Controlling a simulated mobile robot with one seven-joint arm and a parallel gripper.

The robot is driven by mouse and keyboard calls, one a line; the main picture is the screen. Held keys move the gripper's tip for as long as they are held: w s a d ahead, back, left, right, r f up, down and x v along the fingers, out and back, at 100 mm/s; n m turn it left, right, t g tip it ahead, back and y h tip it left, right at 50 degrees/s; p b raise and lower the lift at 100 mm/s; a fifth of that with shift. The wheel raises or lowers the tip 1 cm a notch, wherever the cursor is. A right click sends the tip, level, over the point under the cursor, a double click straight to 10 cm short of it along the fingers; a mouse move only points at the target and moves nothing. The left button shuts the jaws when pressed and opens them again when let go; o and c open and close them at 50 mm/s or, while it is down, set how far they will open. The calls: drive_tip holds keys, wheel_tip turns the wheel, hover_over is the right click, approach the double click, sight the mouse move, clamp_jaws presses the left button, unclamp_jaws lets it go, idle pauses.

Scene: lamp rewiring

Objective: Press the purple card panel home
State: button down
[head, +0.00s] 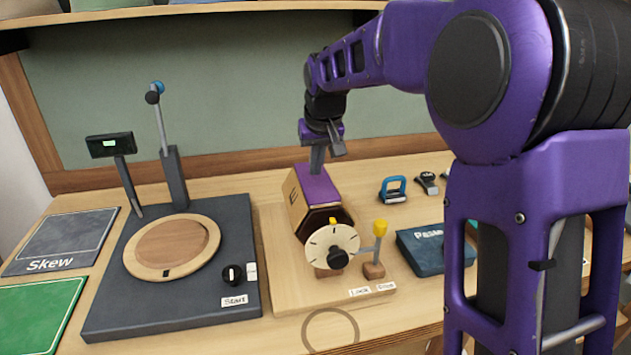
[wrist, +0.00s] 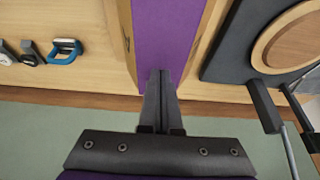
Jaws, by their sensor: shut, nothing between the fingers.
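The purple card panel (head: 319,190) lies on the top face of a wooden hexagonal drum (head: 296,205). In the wrist view the panel (wrist: 165,28) runs as a purple strip between two wooden edges. My gripper (head: 317,172) is shut and empty, pointing down at the panel's rear part. In the wrist view its fingertips (wrist: 161,74) overlap the panel. I cannot tell whether they touch it. The panel's rear end is partly hidden by the fingers.
A white dial (head: 322,240) and a yellow-topped lever (head: 381,228) stand in front of the drum on a wooden board (head: 285,297). Left is a dark base with a round turntable (head: 140,259). Right are a blue clamp-like item (head: 393,189) and a dark teal pouch (head: 415,255).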

sight(316, 180)
drive_tip(key=shift+s+f+b, duration=0.15)
drive_tip(key=shift+f+b, duration=0.25)
drive_tip(key=shift+f, duration=0.55)
idle(0.6)
drive_tip(key=shift+r+p, duration=2.5)
drive_tip(key=shift+r, duration=1.2)
